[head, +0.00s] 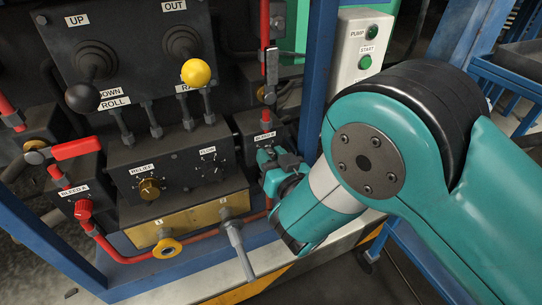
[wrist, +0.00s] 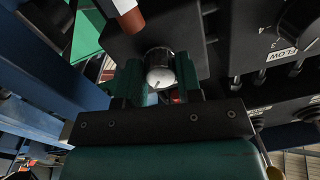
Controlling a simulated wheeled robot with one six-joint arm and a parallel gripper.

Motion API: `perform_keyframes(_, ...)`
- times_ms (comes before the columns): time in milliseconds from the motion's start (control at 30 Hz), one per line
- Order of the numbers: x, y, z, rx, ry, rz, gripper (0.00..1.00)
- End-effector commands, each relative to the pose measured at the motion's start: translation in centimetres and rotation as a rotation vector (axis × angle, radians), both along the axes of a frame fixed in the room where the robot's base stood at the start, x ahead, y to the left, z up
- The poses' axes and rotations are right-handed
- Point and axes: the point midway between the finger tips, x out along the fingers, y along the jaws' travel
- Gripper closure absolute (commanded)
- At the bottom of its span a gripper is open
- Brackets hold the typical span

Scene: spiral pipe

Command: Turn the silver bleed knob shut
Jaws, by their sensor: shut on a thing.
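The silver bleed knob (wrist: 160,77) shows in the wrist view as a round silver cap on a dark block. My gripper (wrist: 159,72) has one finger on each side of it and is shut on it. In the head view my gripper (head: 268,160) reaches from the right to the front of the dark block (head: 249,128) with a white label. There the gripper and arm hide the silver knob. How far the knob is turned is hard to tell.
A red knob (head: 83,209) sits on the block labelled BLEED A at left. A brass relief knob (head: 149,189) and a flow dial (head: 208,155) are left of my gripper. A blue post (head: 318,85) and a grey button box (head: 361,60) stand close to my arm.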

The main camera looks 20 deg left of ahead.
Motion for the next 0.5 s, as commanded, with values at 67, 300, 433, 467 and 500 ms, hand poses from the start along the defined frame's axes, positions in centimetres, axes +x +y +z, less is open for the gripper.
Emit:
perform_keyframes(67,0.01,-0.01,0.07,-0.015,-0.016,0.000,0.91)
perform_keyframes(300,-0.01,0.01,0.14,-0.111,-0.114,0.000,0.91)
perform_keyframes(433,-0.04,0.03,0.17,-0.189,-0.194,0.000,0.91)
perform_keyframes(467,-0.04,0.04,0.17,-0.209,-0.214,0.000,0.91)
perform_keyframes(500,-0.05,0.05,0.18,-0.236,-0.241,0.001,0.91)
